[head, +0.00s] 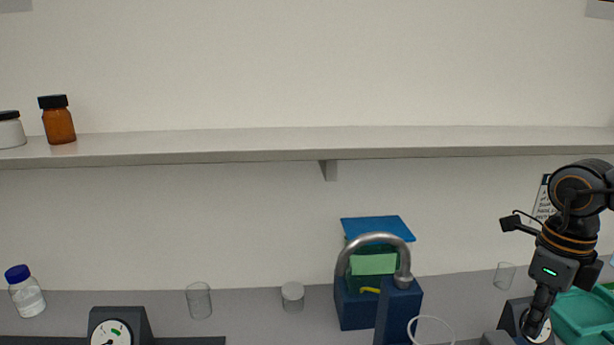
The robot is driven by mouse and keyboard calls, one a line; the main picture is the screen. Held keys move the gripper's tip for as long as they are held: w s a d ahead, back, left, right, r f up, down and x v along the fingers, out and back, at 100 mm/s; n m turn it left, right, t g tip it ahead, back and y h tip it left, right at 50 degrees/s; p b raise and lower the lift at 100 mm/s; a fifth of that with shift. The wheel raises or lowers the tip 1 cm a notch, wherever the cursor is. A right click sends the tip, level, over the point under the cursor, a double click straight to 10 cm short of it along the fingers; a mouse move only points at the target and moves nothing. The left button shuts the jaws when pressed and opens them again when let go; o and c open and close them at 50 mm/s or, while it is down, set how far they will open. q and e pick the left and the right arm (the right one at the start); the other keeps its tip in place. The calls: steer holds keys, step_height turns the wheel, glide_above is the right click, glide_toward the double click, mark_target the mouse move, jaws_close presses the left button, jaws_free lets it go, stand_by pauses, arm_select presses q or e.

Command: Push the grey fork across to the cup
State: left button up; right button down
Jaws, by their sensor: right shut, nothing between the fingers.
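I cannot make out a grey fork in the head view. Which vessel is the cup is unclear: a clear glass (198,301) stands left of centre, a small whitish pot (292,297) stands to its right, and another clear glass (504,276) stands near my right arm. My right gripper (535,328) points down at the lower right, shut and empty, in front of a dark gauge box (514,311) that it partly hides. My left gripper is not in view.
A blue block (354,313) with a grey bent pipe (375,238) stands at centre right. A green bin (583,318) is at the right edge. A second gauge box (120,318) and a blue-capped bottle (26,296) stand at left. A shelf (250,145) runs above.

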steer(key=shift+r+p, duration=1.45)
steer(key=shift+r, duration=1.35)
steer(key=shift+r, duration=0.1)
